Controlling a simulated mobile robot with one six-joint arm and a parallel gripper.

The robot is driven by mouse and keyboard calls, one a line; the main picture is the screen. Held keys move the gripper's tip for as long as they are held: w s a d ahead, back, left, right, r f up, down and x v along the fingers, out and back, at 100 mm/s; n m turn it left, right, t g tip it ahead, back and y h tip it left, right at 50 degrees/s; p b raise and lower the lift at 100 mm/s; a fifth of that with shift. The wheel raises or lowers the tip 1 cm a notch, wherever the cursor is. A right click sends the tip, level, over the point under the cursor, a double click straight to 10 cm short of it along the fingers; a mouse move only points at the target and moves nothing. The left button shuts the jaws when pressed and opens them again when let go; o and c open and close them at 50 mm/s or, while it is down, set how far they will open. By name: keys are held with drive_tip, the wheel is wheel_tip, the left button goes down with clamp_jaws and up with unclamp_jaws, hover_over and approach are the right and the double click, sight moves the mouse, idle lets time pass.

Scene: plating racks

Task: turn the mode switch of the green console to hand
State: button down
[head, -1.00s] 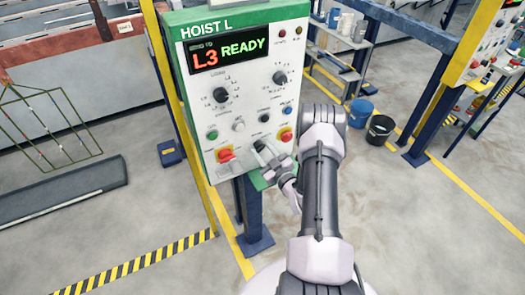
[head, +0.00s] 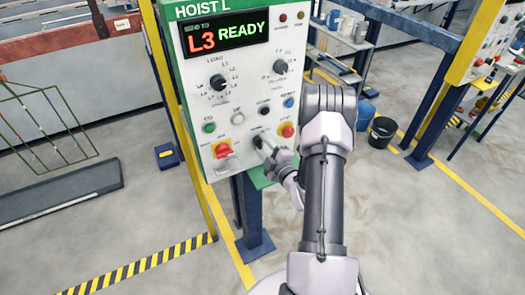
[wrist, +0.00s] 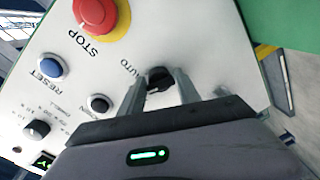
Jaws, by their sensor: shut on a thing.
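The green console (head: 245,85), a white panel with a green border marked HOIST L, fills the middle of the head view. Its display reads L3 READY. The mode switch, a small black knob (wrist: 158,76), is low on the panel between the red switch and the stop button. It also shows in the head view (head: 258,141), partly covered by my gripper (head: 263,145). In the wrist view, my two fingers (wrist: 160,88) stand on either side of the knob and are shut on it. AUTO is readable beside it; the hand label and the knob's pointer direction are not clear.
A red stop button (head: 287,130) on yellow, a blue reset button (wrist: 50,66) and a black knob (wrist: 98,103) sit near the switch. A red switch (head: 223,149) is to its left. Open floor lies below, and buckets (head: 381,131) stand to the right.

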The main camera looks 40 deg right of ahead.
drive_tip(key=shift+r+n+b, duration=0.1)
drive_tip(key=shift+n+b, duration=1)
drive_tip(key=shift+n, duration=0.1)
drive_tip(key=shift+d+r+n, duration=0.1)
drive_tip(key=shift+r+n, duration=0.05)
drive_tip(key=shift+n, duration=0.15)
drive_tip(key=c, duration=1)
unclamp_jaws()
drive_tip(key=shift+c, duration=0.2)
drive_tip(key=s+a+p, duration=0.1)
drive_tip(key=s+a, duration=0.1)
drive_tip(key=s, duration=0.6)
drive_tip(key=s+a+p, duration=0.1)
drive_tip(key=s, duration=0.8)
drive_tip(key=shift+a+r, duration=0.35)
